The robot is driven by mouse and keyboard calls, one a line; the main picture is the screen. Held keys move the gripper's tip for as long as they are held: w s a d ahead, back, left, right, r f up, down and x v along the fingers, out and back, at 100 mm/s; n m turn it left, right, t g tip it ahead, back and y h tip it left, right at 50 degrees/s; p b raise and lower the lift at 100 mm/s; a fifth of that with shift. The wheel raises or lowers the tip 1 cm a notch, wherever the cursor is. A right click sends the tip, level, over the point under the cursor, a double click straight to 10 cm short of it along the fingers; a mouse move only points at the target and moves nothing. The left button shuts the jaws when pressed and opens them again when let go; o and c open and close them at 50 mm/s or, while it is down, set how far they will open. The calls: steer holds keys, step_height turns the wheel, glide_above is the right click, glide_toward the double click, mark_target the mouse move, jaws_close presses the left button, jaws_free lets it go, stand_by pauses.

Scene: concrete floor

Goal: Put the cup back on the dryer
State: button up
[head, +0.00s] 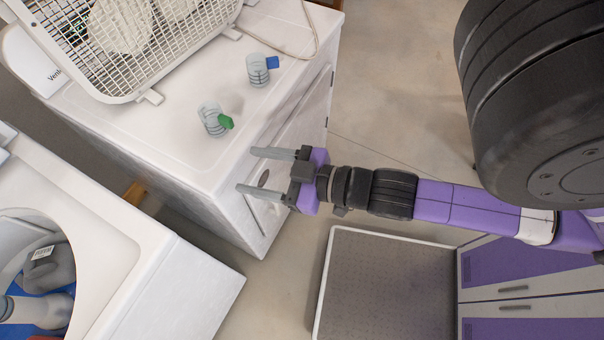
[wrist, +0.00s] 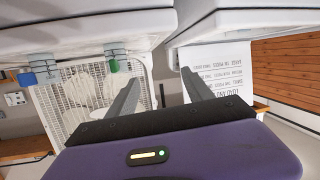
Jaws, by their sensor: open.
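Two clear cups stand upright on a white appliance top (head: 165,140), which may be the dryer. One cup (head: 209,117) has a green handle and is near the front edge. The other cup (head: 257,70) has a blue handle and is farther back. My gripper (head: 249,170) is open and empty, beside the appliance's front face and apart from both cups. In the wrist view, my gripper's fingers (wrist: 158,88) are spread with nothing between them. The green-handled cup (wrist: 116,50) and blue-handled cup (wrist: 42,56) show there at upper left, apparently upside down.
A white box fan (head: 125,45) stands behind the cups. A grey-topped white-rimmed platform (head: 385,285) and purple-fronted drawers (head: 530,270) are at lower right. Floor is clear at upper middle.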

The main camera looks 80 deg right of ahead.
steer(key=s+a+r+y, duration=0.1)
steer(key=s+a, duration=0.6)
steer(key=s, duration=0.3)
steer(key=shift+a+r+g+y, duration=0.3)
steer(key=shift+r, duration=0.05)
stand_by(0.7)
